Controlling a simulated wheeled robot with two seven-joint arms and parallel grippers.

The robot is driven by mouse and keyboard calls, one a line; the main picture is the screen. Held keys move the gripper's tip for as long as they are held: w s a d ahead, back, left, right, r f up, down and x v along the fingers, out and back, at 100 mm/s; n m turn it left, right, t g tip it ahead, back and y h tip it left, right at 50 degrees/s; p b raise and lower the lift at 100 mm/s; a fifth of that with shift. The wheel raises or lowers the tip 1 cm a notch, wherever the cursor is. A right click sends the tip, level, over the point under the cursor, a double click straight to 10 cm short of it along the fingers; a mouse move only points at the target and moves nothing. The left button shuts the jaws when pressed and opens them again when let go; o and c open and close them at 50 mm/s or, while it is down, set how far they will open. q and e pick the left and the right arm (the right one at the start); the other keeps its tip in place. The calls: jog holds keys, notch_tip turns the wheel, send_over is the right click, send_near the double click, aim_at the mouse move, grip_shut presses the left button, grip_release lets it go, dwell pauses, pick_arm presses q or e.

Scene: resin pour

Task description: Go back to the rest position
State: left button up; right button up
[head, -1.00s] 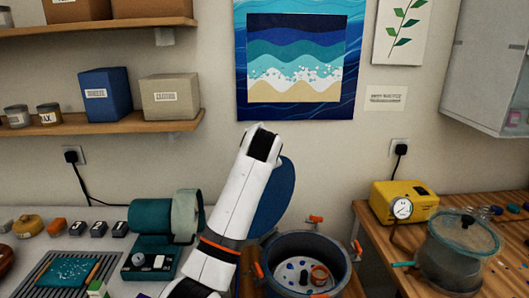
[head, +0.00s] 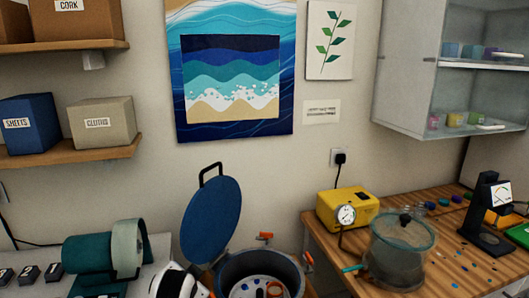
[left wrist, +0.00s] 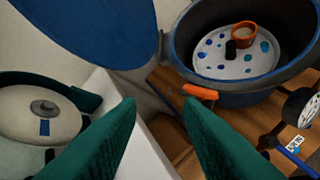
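My left gripper (left wrist: 160,102) shows in the left wrist view as two green fingers spread apart with nothing between them. It is above the gap between the white bench and the wooden floor, with the pot beyond it at upper right. A white piece of my arm (head: 172,282) shows at the bottom of the head view; its gripper is out of that frame. My right gripper is in neither view.
The dark blue pot (head: 290,268) has its lid (head: 211,220) raised; an orange ring-shaped cup (left wrist: 243,35) sits inside. A teal machine (head: 88,252) stands left. A yellow pump (head: 346,208) and clear chamber (head: 402,255) stand on the wooden bench at right.

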pick_arm(q)
jog(key=s+a+f+n+g, duration=0.1)
jog(key=s+f, duration=0.4)
jog(key=s, duration=0.3)
jog(key=s+f+n+g, duration=0.15)
jog(key=s+f, duration=0.25)
jog(key=s, duration=0.4)
jog(key=s+f+n+g+h, duration=0.1)
jog(key=s+f+n+g, duration=0.15)
jog(key=s, duration=1.65)
notch_tip(320, 180, down, 27)
jog(key=s+g, duration=0.2)
jog(key=s+a+f+g, duration=0.1)
jog(key=s+a+f, duration=0.2)
jog(key=s+f, duration=1.2)
jog(key=shift+s+a+m, duration=0.15)
jog(key=shift+s+m, duration=0.15)
jog(key=shift+s, duration=0.15)
jog(key=shift+f, duration=0.1)
